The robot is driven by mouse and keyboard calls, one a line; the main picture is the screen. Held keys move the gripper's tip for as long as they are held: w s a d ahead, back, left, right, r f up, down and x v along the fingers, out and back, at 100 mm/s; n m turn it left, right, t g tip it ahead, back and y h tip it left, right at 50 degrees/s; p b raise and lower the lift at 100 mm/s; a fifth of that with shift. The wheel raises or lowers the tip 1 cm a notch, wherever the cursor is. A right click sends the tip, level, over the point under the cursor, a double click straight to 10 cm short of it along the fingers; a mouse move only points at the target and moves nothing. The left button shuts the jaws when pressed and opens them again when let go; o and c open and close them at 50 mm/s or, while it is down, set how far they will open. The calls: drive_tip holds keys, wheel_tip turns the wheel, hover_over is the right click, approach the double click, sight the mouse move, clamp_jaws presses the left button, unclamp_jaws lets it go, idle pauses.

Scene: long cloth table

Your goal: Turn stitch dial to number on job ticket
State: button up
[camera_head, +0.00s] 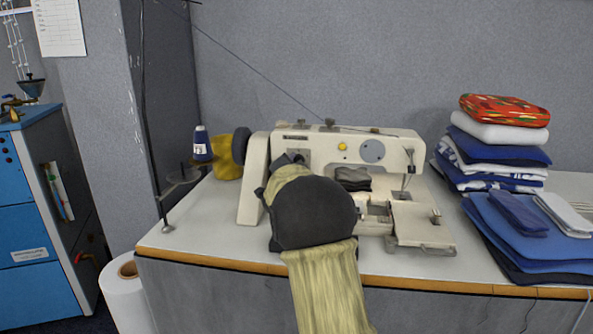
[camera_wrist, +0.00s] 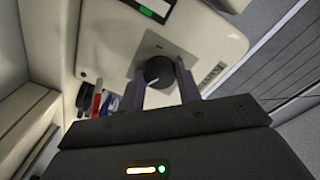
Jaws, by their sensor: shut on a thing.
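The cream sewing machine (camera_head: 345,147) stands on the table, partly covered by my arm in the head view. In the wrist view its pale body (camera_wrist: 95,40) carries a round dark dial (camera_wrist: 158,71) on a grey square plate (camera_wrist: 152,50). My gripper (camera_wrist: 160,76) has one finger on each side of the dial and is shut on it. The numbers around the dial and its pointer are too small or hidden to read. In the head view my arm hides the dial. No paper that I can make out for sure as the job ticket shows.
A thread stand (camera_head: 168,200) rises at the table's left end. Folded fabrics (camera_head: 497,150) are stacked on the right. A sheet of paper (camera_head: 58,27) hangs on the left wall.

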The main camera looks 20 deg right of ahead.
drive_tip(key=shift+f+m, duration=0.25)
drive_tip(key=shift+m, duration=0.15)
drive_tip(key=o, duration=1)
drive_tip(key=shift+r, duration=0.15)
drive_tip(key=shift+a, duration=0.1)
drive_tip(key=p+v, duration=0.1)
drive_tip(key=v, duration=1.6)
drive_tip(key=shift+s, duration=0.2)
